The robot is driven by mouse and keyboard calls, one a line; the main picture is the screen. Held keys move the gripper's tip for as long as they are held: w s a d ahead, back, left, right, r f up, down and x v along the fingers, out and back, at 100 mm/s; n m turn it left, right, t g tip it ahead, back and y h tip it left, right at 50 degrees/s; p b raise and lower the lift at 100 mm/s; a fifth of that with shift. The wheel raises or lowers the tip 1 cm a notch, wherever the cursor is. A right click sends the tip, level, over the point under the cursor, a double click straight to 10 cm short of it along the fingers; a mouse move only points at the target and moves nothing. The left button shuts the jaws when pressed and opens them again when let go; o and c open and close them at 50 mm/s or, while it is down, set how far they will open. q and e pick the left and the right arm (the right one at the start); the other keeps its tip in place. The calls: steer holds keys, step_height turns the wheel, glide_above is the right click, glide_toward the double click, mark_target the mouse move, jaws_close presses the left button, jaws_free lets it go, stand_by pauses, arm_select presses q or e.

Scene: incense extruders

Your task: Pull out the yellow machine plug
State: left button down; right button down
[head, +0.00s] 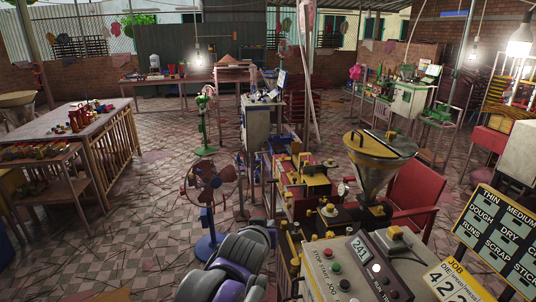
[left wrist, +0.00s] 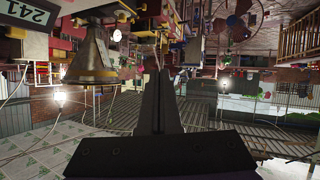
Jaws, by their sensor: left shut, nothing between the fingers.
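My left arm, grey and purple, shows at the bottom middle of the head view; its fingertips cannot be made out there. In the left wrist view, which is upside down, my left gripper (left wrist: 162,76) has its dark fingers together with nothing between them. A machine with yellow parts (head: 314,178) stands ahead of the arm, beside a metal funnel hopper (head: 372,172). The hopper also shows in the left wrist view (left wrist: 90,58), to the left of the fingers. I cannot pick out the plug for sure. My right gripper is not in view.
A control box (head: 345,268) with buttons and a 241 display stands at the front right, near a sign board (head: 508,232). A blue-based fan (head: 210,190) stands just beyond the arm. A red chair (head: 418,195) is behind the hopper. Tiled floor is free at the left.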

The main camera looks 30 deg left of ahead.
arm_select(q)
steer(key=s+d+f+m+g+h, duration=0.2)
steer(key=s+d+f, duration=0.4)
steer(key=s+f, duration=0.4)
steer(key=s+d+f+m+g+h, duration=0.1)
steer(key=s+d+f+m+g, duration=0.2)
steer(key=s+d+f, duration=0.3)
steer(key=s+f+g, duration=0.1)
steer(key=s+f, duration=0.2)
steer(key=f, duration=0.1)
steer(key=shift+s+f+h, duration=0.2)
steer(key=shift+s+h, duration=0.15)
steer(key=shift+h, duration=0.05)
steer(key=c, duration=1.6)
jaws_free()
